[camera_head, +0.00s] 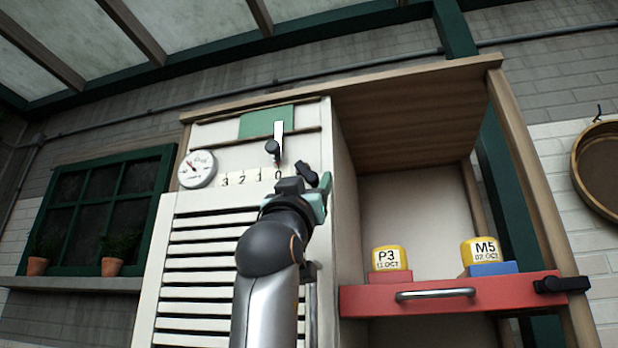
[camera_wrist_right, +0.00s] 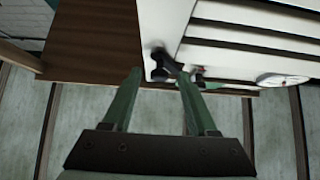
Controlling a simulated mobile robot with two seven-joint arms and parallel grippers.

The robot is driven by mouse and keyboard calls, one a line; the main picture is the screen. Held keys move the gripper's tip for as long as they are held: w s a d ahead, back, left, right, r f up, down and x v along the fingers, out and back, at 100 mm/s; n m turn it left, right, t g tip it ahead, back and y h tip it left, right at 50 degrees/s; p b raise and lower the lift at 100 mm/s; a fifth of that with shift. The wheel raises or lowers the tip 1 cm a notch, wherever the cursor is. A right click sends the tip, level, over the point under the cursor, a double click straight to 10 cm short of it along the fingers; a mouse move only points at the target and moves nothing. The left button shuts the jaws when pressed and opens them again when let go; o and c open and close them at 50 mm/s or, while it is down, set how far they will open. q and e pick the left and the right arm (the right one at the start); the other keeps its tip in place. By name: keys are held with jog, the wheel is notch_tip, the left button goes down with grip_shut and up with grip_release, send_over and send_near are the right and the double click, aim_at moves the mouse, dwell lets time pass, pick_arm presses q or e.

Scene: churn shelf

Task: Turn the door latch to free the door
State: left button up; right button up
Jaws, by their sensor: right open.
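The slatted white door (camera_head: 190,265) fills the cabinet's left front. A black door latch (camera_head: 307,173) shows near the panel's upper right edge, partly hidden behind my right gripper (camera_head: 318,195). In the right wrist view the black latch (camera_wrist_right: 163,62) appears between the tips of the green fingers of my right gripper (camera_wrist_right: 159,73). The fingers are apart, and I cannot tell whether either one touches the latch. My left gripper is not in view.
A round gauge (camera_head: 197,169) and a black-knobbed lever (camera_head: 273,147) sit above the slats. At right, a red front (camera_head: 450,295) has a metal handle and a black catch (camera_head: 562,284).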

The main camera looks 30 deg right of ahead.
jog(key=shift+c, duration=0.2)
grip_shut()
dwell(0.5)
